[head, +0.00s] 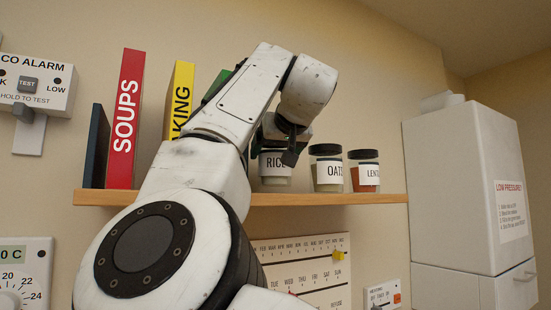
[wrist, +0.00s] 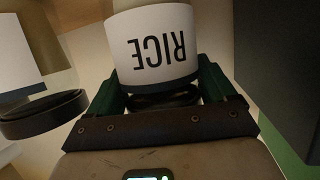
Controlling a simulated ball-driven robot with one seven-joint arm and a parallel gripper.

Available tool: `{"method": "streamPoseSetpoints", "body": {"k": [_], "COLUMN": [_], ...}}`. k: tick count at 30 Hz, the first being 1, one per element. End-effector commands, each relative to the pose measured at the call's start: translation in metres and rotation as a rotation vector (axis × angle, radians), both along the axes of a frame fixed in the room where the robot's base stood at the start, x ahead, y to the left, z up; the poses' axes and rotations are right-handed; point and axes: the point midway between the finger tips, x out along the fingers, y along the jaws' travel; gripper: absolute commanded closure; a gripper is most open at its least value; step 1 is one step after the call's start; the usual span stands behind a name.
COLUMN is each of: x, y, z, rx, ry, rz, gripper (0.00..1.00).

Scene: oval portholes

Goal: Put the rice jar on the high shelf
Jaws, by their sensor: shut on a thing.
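The rice jar (head: 275,167) has a white label reading RICE and stands upright at the wooden high shelf (head: 330,199), left of the oats jar. Its base appears at the shelf's top, but I cannot tell for sure whether it rests there. My gripper (head: 283,140) is above it and shut on its upper part. In the wrist view the rice jar (wrist: 153,45) is upside down in the picture, between the green fingers of my gripper (wrist: 160,92). Its lid is mostly hidden by my gripper.
The oats jar (head: 326,168) and a lentils jar (head: 365,171) stand to the right on the shelf. A red SOUPS book (head: 125,120), a yellow book (head: 179,98) and a dark book (head: 95,147) stand to the left. A white cabinet (head: 455,190) is beyond the shelf's right end.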

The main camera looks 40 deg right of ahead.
Motion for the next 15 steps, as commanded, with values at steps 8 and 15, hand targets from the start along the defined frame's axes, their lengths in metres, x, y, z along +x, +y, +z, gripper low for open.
{"method": "streamPoseSetpoints", "body": {"k": [8, 15], "x": [-0.001, -0.001], "y": [0.0, 0.0], "z": [-0.013, -0.016], "rx": [-0.002, -0.002], "ry": [-0.003, -0.002], "rz": [-0.001, -0.002], "gripper": [0.76, 0.76]}}
